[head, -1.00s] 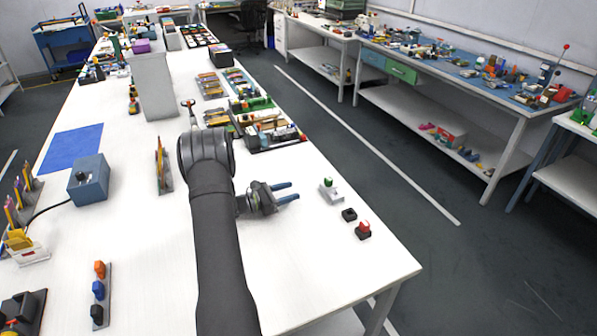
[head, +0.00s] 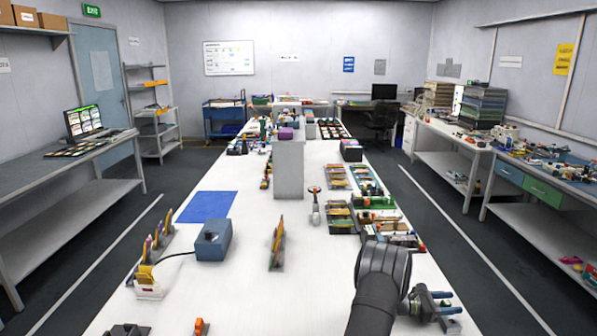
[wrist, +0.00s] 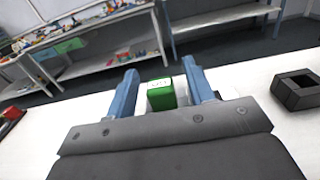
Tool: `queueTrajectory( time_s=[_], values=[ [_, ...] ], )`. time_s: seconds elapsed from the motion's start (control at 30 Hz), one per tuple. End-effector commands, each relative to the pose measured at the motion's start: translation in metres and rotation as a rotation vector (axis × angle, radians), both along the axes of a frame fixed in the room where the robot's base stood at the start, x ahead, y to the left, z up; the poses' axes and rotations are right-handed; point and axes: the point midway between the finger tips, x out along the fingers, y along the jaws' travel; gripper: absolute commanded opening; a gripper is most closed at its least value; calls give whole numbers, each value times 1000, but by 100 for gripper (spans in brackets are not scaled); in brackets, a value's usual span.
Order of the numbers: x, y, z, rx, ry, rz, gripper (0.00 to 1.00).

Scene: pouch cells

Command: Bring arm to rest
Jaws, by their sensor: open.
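My gripper (head: 452,302) is low at the right side of the white table (head: 240,295), with its blue fingers apart and pointing right. My dark arm reaches in from the bottom edge of the head view. In the wrist view my gripper (wrist: 162,80) is open. A green block (wrist: 161,97) with a pale label shows between the two blue fingers, by a white part. I cannot tell whether it lies between the tips or beyond them. Nothing is visibly clamped.
A black square holder (wrist: 297,90) stands right of the fingers, and a red-and-black item (wrist: 12,118) is at the left edge. Trays (head: 385,240) lie just beyond my arm. A grey column (head: 289,170) and a blue-grey box (head: 213,240) stand farther left.

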Motion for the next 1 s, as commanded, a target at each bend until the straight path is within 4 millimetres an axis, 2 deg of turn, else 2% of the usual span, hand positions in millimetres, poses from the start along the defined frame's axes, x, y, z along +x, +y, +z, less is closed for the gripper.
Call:
queueTrajectory(
  time_s=[0.17,0.63,0.83,1.0],
  values=[
    [0,-12,0,1,1,0,49],
    [0,-8,2,1,1,1,49],
    [1,9,0,0,1,2,49],
    [1,36,0,1,2,3,49]
  ],
)
